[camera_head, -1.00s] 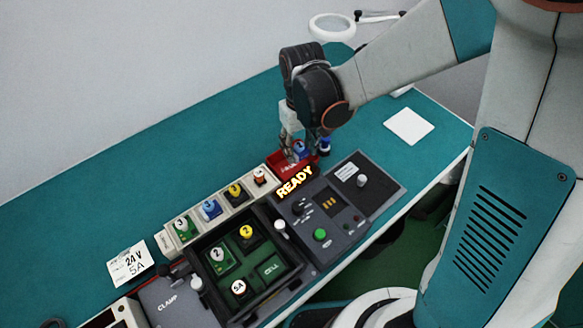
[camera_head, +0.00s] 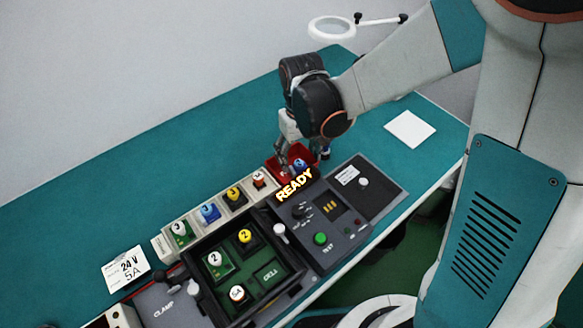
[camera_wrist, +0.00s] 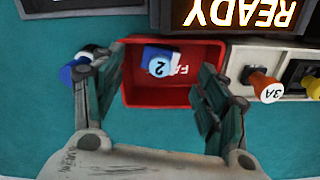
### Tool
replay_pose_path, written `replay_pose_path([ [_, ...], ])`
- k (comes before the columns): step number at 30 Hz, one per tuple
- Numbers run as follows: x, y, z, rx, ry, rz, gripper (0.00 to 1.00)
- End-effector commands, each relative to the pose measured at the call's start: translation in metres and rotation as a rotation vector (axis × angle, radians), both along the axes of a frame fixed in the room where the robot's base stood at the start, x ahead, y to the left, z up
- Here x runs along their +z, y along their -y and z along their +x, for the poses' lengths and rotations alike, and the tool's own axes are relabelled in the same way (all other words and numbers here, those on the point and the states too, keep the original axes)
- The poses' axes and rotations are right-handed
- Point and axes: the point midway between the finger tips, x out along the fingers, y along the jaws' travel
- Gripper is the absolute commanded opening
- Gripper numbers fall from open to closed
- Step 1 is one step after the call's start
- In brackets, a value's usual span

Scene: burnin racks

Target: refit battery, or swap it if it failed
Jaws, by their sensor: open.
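A blue block with a white top marked 2 (camera_wrist: 158,64) lies in the red bin (camera_wrist: 140,97); the bin's lettering is partly covered. In the head view the block (camera_head: 300,164) shows in the bin (camera_head: 277,163) below my gripper (camera_head: 298,156). In the wrist view my gripper (camera_wrist: 158,92) is open and empty, its fingers spread over the bin's two sides. The dark tray (camera_head: 206,300) holds a green block marked 2 (camera_head: 215,259), a yellow one marked 2 (camera_head: 245,237) and a white-topped one marked 5A (camera_head: 237,293). Its green CELL place (camera_head: 268,273) looks empty.
A pale rack (camera_head: 163,247) holds green, blue, yellow and orange-topped 3A blocks. The test panel (camera_head: 330,245) shows READY and has a green button (camera_head: 320,239). A 24 V 5A card (camera_head: 127,268) lies left. A blue-and-white object (camera_wrist: 80,68) sits beside the bin.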

Motion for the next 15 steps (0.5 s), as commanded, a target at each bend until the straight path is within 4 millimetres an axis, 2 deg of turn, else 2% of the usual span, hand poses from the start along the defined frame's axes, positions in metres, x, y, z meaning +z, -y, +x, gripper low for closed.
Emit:
replay_pose_path([
  [15, 0.066, 0.000, -0.001, 0.001, 0.000, 0.000, 0.67],
])
